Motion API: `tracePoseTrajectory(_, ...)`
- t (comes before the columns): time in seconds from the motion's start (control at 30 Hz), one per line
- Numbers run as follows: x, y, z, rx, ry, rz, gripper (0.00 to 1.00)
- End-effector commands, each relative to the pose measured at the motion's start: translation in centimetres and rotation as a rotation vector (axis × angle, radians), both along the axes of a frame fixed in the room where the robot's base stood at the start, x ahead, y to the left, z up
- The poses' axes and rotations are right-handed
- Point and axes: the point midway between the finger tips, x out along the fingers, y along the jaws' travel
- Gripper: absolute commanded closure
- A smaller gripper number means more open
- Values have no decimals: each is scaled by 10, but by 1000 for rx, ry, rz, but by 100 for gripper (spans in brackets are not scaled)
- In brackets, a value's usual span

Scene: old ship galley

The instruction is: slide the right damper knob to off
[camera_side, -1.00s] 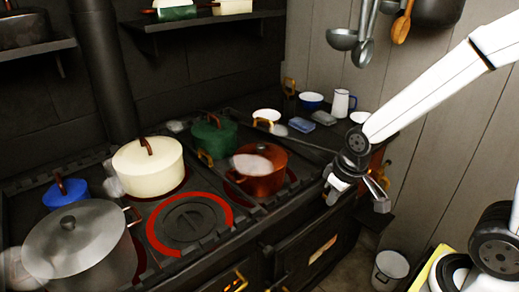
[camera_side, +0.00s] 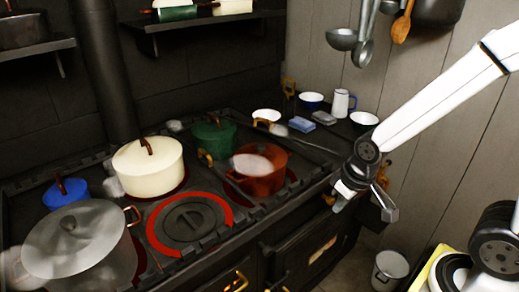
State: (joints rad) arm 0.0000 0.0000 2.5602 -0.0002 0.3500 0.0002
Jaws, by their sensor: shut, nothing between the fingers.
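My gripper (camera_side: 388,210) is at the right front corner of the stove (camera_side: 290,222), in front of its edge and pointing down. It is shut and empty. I cannot tell whether it touches anything. A small brass-coloured piece (camera_side: 328,199) shows on the stove front, left of my wrist. A copper-coloured piece (camera_side: 383,178) shows behind the gripper, partly hidden by it. I cannot tell which of these, if either, is the right damper knob, nor its setting.
A red pot (camera_side: 259,180), green pot (camera_side: 212,146), cream pot (camera_side: 148,177), blue pot (camera_side: 65,200) and grey pot (camera_side: 80,250) stand on the stove. One ring (camera_side: 153,238) glows red. A white bucket (camera_side: 390,268) stands on the floor below.

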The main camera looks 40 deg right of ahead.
Motion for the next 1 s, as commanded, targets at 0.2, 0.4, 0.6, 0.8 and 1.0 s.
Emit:
tracePoseTrajectory(0.2, 0, 0, 0, 0, 0, 0, 100)
tracePoseTrajectory(0.4, 0, 0, 0, 0, 0, 0, 75)
tracePoseTrajectory(0.6, 1, 0, 7, 0, -4, 0, 14)
tracePoseTrajectory(0.8, 1, 0, 25, 0, -6, 0, 14)
tracePoseTrajectory(1.0, 1, 0, 42, 0, -4, 0, 14)
